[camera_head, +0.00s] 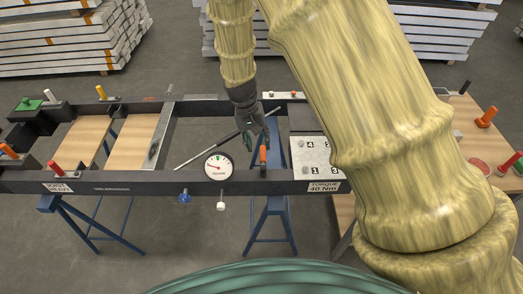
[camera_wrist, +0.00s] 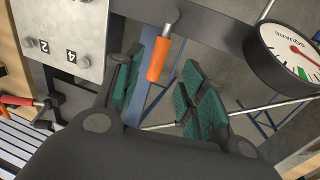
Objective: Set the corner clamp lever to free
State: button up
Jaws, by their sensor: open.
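An orange-handled lever (camera_head: 263,155) stands on the front beam of the dark frame, between the round dial and the numbered plate. It also shows in the wrist view (camera_wrist: 157,60), with a metal shank running up to a pivot on the beam. I see no "free" mark beside it. My gripper (camera_head: 257,137) is open, right by the handle in the head view. In the wrist view my gripper (camera_wrist: 160,88) has its green-padded fingers on either side of the handle's line, with visible gaps; whether the handle is within their depth I cannot tell.
A dial (camera_head: 218,166), marked "SQUARE" in the wrist view, sits left of the lever. A bolted plate (camera_head: 313,156) with numbers is right. A thin rod (camera_head: 208,150) slants behind the dial. A blue knob (camera_head: 185,197) and white knob (camera_head: 221,206) hang below the beam.

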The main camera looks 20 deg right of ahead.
aim_at(262, 154)
jog(key=shift+s+d+f+p, duration=0.1)
jog(key=shift+d+f+p, duration=0.15)
jog(key=shift+f, duration=0.8)
jog(key=shift+s+d+f+p, duration=0.1)
jog(key=shift+d+f+p, duration=0.15)
jog(key=shift+f, duration=0.75)
jog(key=shift+s+d+f+p, duration=0.15)
jog(key=shift+f+p, duration=0.15)
jog(key=shift+f, duration=0.75)
grip_shut()
